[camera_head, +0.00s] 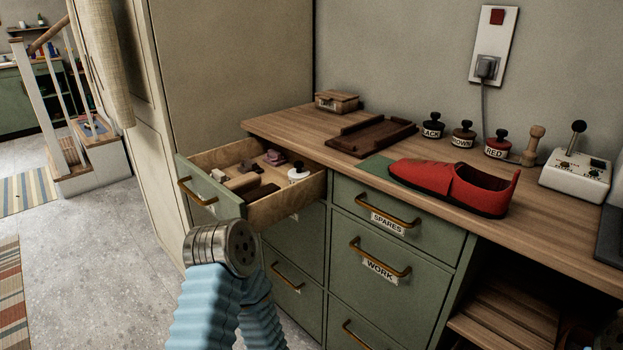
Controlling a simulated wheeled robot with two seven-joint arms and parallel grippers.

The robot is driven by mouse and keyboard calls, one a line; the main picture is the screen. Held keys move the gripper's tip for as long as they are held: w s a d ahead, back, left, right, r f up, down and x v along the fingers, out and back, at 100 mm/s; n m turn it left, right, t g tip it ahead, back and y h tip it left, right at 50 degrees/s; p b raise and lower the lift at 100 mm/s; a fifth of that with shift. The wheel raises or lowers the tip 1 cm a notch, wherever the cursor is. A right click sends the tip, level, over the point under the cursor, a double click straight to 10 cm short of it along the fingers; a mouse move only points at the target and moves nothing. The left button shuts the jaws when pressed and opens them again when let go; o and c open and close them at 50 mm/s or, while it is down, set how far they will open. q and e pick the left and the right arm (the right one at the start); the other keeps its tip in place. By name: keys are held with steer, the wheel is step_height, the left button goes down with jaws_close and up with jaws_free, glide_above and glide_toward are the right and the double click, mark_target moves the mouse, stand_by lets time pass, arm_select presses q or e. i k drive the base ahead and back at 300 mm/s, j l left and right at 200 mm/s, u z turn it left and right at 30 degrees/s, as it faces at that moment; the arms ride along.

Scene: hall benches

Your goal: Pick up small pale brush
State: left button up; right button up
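An open drawer (287,202) juts from the green bench at the left and holds several small items. A pale block-shaped item (241,182), possibly the small pale brush, lies near the drawer's front; its bristles cannot be made out. A dark brown block (262,194) lies beside it. Part of my arm, with a ribbed blue sleeve and a round metal end, rises in front of the drawer. No gripper fingers show on it, and I cannot tell which arm it is. Neither gripper is visible.
A white-labelled pot (298,173) and purplish cloth (275,157) are also in the drawer. The wooden worktop (545,242) holds a red shoe (452,184), a dark tray (371,136), a small box (337,101), several labelled pots and a white control box (575,177). Open floor lies left.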

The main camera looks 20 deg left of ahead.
mark_target(240, 186)
steer(key=u, duration=1.1)
steer(key=k+j, duration=0.05)
